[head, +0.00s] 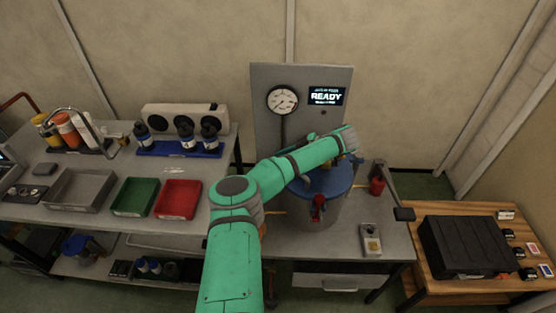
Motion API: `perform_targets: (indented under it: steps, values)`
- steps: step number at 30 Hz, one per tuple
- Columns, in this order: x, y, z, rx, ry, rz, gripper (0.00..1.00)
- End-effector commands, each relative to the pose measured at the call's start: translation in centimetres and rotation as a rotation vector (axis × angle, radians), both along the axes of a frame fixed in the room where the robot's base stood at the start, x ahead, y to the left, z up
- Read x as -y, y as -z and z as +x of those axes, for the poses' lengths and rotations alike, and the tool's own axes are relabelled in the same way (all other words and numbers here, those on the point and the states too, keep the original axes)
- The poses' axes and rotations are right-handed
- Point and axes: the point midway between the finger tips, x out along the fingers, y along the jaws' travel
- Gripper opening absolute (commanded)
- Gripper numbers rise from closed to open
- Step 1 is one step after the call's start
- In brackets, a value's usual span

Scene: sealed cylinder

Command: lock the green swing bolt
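The sealed cylinder (316,214) stands on the right part of the bench, with a blue round lid (325,186) on top. A red swing bolt (318,205) shows at the lid's front. A small green part (311,136) shows just behind my arm; I cannot tell if it is the green swing bolt. My green arm reaches across the lid and hides its back left part. My gripper (352,159) is at the lid's back right, mostly hidden by my wrist. Its fingers are too hidden to tell whether they are open or shut.
A panel (263,90) with a gauge (282,100) and a screen (326,97) reading READY stands behind the cylinder. Green (135,197) and red (178,199) trays lie left of my arm.

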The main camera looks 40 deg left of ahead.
Motion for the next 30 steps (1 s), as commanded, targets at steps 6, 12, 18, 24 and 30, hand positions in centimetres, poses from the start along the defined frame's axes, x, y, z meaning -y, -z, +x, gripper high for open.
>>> perform_targets:
  steps: [6, 12, 18, 24, 30]
  values:
    - [0.5, -0.1, 0.2, -0.001, 0.004, 0.001, 0.47]
    - [1.9, -1.5, 0.7, 0.001, 0.002, 0.001, 0.47]
    - [3.1, -3.1, 1.0, 0.000, -0.006, 0.005, 0.47]
    - [4.5, -4.2, 1.4, 0.000, -0.009, 0.002, 0.47]
    - [5.1, -4.5, 1.5, -0.001, -0.009, 0.001, 0.47]
